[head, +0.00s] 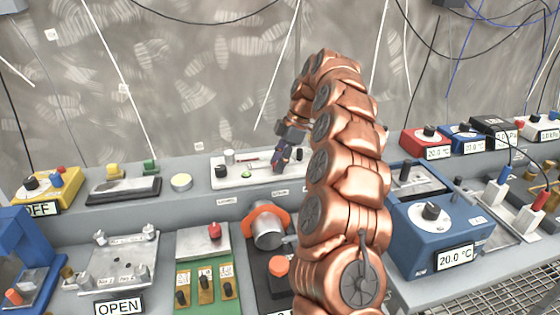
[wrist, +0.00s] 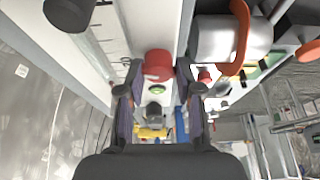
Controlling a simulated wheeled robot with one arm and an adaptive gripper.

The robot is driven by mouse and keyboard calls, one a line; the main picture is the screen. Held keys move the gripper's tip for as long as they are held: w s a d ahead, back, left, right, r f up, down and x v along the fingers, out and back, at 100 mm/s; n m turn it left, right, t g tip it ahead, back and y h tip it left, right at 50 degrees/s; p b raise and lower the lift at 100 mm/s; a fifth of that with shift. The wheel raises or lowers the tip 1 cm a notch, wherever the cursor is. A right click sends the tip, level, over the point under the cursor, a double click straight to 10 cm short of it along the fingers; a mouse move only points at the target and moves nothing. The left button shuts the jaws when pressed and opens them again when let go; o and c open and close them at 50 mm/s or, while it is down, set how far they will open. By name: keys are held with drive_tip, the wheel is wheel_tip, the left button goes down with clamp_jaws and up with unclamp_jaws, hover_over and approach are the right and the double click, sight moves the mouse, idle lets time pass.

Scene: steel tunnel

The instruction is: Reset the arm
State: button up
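My copper-coloured arm rises through the middle of the head view and bends over at the top. My gripper (head: 281,160) hangs from it, fingers down, over a white panel (head: 222,178) on the back shelf. In the wrist view my gripper (wrist: 157,80) has its two fingers apart. A red knob (wrist: 158,64) shows between the fingertips, with a gap on each side, so it does not look gripped. In the head view, the red knob is hidden.
A silver cylinder in an orange ring (head: 268,226) stands below the panel. A green switch box (head: 203,268) and a plate device (head: 118,262) labelled OPEN are at left. A blue 20.0 °C box (head: 432,232) is right of my arm. Cables hang along the wall.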

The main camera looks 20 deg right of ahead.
drive_tip(key=o, duration=0.3)
drive_tip(key=shift+r, duration=0.15)
